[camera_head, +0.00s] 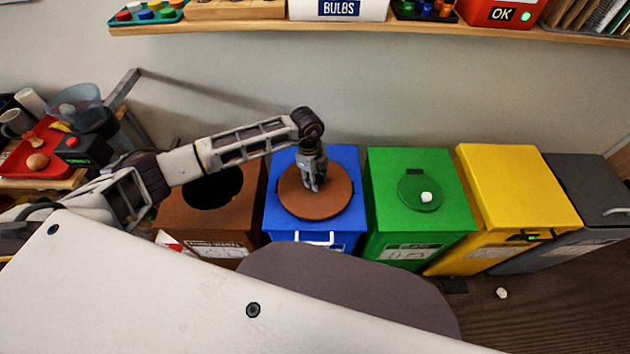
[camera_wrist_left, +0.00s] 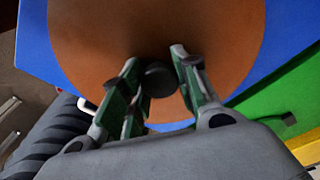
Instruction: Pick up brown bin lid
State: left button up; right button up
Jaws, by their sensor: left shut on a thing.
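The brown bin lid (camera_head: 334,205) is a round disc over the top of the blue bin (camera_head: 345,158) in the head view. My left gripper (camera_head: 313,187) points down at the lid's upper middle. In the left wrist view the fingers (camera_wrist_left: 160,85) are on either side of a dark round knob (camera_wrist_left: 161,79) on the brown lid (camera_wrist_left: 100,45), shut on it. I cannot tell whether the lid rests on the blue bin or hangs just above it. The brown bin (camera_head: 170,212) at left has a dark round opening on top. My right gripper is not in view.
A green bin (camera_head: 385,165) with a small white object (camera_head: 426,197) on its lid stands right of the blue bin. A yellow bin (camera_head: 500,170) and a grey bin (camera_head: 580,175) follow. A shelf (camera_head: 370,33) runs above. A cluttered side table (camera_head: 75,182) stands at left.

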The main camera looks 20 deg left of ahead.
pick_arm(q)
notch_tip(320, 180, up, 10)
jog(key=shift+f, duration=0.15)
dwell(0.4)
jog(key=shift+m, duration=0.3)
dwell(0.4)
